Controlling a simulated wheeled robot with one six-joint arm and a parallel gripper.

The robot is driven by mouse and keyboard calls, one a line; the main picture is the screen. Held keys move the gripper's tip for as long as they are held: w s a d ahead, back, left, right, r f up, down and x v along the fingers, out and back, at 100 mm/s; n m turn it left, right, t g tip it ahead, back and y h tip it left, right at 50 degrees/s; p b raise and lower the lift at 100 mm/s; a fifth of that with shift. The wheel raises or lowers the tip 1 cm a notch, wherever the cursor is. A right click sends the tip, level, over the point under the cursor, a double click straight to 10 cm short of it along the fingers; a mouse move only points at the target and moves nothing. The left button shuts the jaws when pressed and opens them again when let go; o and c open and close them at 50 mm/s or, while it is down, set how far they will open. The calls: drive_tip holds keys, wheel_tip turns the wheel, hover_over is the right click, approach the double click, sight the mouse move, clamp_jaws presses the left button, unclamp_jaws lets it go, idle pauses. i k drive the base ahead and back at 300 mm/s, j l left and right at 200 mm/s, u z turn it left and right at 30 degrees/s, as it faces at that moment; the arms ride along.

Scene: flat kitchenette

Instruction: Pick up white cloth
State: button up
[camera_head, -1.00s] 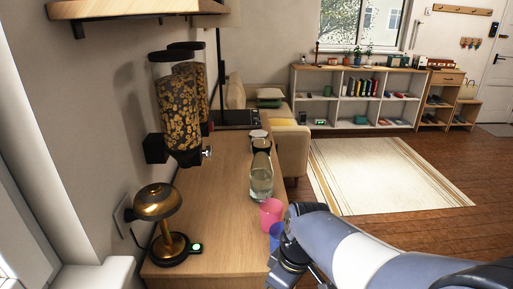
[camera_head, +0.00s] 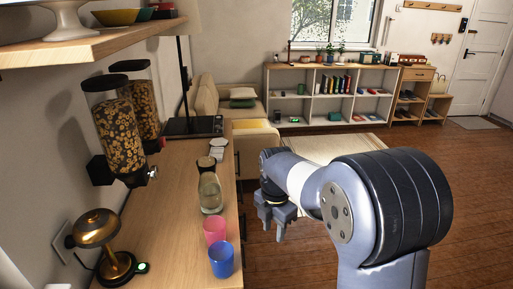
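I cannot make out a white cloth in this view. My gripper (camera_head: 275,226) hangs pointing down, to the right of the wooden counter and over the floor. It appears to hold nothing. Its fingers are small and dark here, so I cannot tell how far apart they are. My arm hides part of the floor and rug behind it.
On the counter (camera_head: 165,222) stand a blue cup (camera_head: 221,260), a pink cup (camera_head: 214,231), a glass bottle (camera_head: 210,194), dark-lidded jars and a brass lamp (camera_head: 101,240). Cereal dispensers (camera_head: 118,135) hang on the wall. A cream rug (camera_head: 340,147) and open wooden floor (camera_head: 465,165) lie right.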

sight(217, 152)
drive_tip(key=i+l+z, duration=0.8)
drive_tip(key=i+u, duration=0.7)
drive_tip(key=i+l+u, duration=0.2)
drive_tip(key=i+u, duration=0.15)
drive_tip(key=i+j+u, duration=0.15)
drive_tip(key=i+u, duration=0.65)
drive_tip(key=u, duration=0.15)
drive_tip(key=i+l+u, duration=0.15)
drive_tip(key=i+u, duration=0.3)
